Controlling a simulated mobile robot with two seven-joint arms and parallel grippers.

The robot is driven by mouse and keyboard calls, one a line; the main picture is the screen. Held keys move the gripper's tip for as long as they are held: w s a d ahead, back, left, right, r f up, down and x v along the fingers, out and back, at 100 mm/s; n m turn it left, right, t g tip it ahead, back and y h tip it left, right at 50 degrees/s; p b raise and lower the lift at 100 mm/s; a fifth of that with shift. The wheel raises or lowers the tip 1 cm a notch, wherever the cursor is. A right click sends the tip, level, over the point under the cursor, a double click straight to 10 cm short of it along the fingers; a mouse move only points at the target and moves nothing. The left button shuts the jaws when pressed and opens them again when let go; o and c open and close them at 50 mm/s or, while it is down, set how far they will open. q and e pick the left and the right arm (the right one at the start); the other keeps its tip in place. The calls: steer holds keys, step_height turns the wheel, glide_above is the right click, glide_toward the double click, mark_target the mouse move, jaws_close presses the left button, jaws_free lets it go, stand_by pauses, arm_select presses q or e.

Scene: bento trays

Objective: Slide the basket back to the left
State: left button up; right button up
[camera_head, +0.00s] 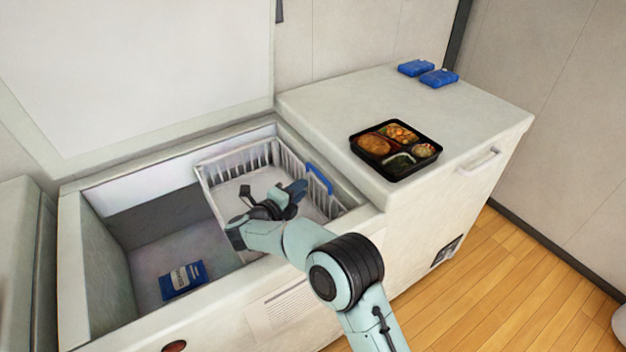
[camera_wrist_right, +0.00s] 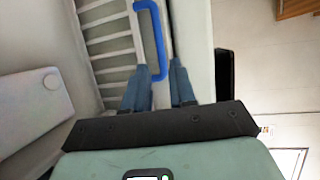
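The white slatted basket (camera_head: 224,157) hangs at the right end of the open chest freezer's compartment. Its blue handle (camera_head: 320,178) is on its right side and also shows in the right wrist view (camera_wrist_right: 150,35). My right gripper (camera_head: 298,188) is over the basket, close to the handle side. My left gripper is not in view.
A blue packet (camera_head: 182,280) lies on the freezer floor, left of the basket. A black bento tray with food (camera_head: 394,178) sits on the freezer's closed right top. Two blue packs (camera_head: 438,77) lie behind it. The compartment's left part is open space.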

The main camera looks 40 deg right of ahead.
mark_target(318, 176)
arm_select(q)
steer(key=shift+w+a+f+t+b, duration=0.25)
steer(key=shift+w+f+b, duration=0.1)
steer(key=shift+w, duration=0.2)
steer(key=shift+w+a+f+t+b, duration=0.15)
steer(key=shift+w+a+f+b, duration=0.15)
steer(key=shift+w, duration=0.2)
arm_select(e)
steer(key=x, duration=0.8)
steer(key=shift+w, duration=0.2)
steer(key=shift+c, duration=0.3)
jaws_close()
